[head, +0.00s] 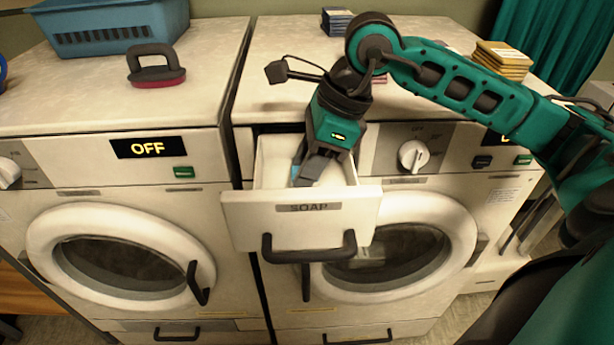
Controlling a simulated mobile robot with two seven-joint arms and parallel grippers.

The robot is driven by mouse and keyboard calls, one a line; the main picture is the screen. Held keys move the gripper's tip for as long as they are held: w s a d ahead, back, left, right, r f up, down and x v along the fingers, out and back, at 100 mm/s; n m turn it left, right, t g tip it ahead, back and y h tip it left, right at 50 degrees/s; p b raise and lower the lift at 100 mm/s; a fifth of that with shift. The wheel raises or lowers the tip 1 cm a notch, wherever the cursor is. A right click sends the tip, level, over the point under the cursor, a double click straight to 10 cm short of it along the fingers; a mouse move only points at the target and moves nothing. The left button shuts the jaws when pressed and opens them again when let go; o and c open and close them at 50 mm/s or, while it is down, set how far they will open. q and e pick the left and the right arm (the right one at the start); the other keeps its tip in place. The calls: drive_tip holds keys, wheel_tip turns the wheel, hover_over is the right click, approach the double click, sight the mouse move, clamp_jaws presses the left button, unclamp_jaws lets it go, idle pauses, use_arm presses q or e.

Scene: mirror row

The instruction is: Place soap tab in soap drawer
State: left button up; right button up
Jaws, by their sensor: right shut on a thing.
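The soap drawer (345,218), a white drawer labelled SOAP with a dark bar handle, is pulled out from the top left of the right-hand washing machine. My right gripper (303,177) reaches down into the drawer from above and behind its front panel. Its jaws are shut on a small blue piece, the soap tab (311,170), which is mostly hidden by the fingers. I cannot tell whether the tab touches the drawer floor. My left gripper is not in view.
A second washing machine (90,190) with an OFF display stands on the left. On top are a blue basket (90,37), a black-handled tool with a red base (157,75), a dark blue stack (337,21) and a yellow stack (503,58). A dial (412,155) sits right of the drawer.

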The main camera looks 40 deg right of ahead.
drive_tip(key=shift+f, duration=1.25)
drive_tip(key=shift+f+b, duration=0.2)
drive_tip(key=shift+b, duration=0.15)
drive_tip(key=o, duration=1)
drive_tip(key=shift+r, duration=0.2)
drive_tip(key=shift+r+p, duration=0.2)
drive_tip(key=shift+p, duration=0.15)
drive_tip(key=v, duration=1.1)
drive_tip(key=shift+s+d+r+p, duration=0.15)
drive_tip(key=shift+r+p, duration=0.2)
drive_tip(key=shift+p, duration=0.05)
drive_tip(key=shift+s+f, duration=0.1)
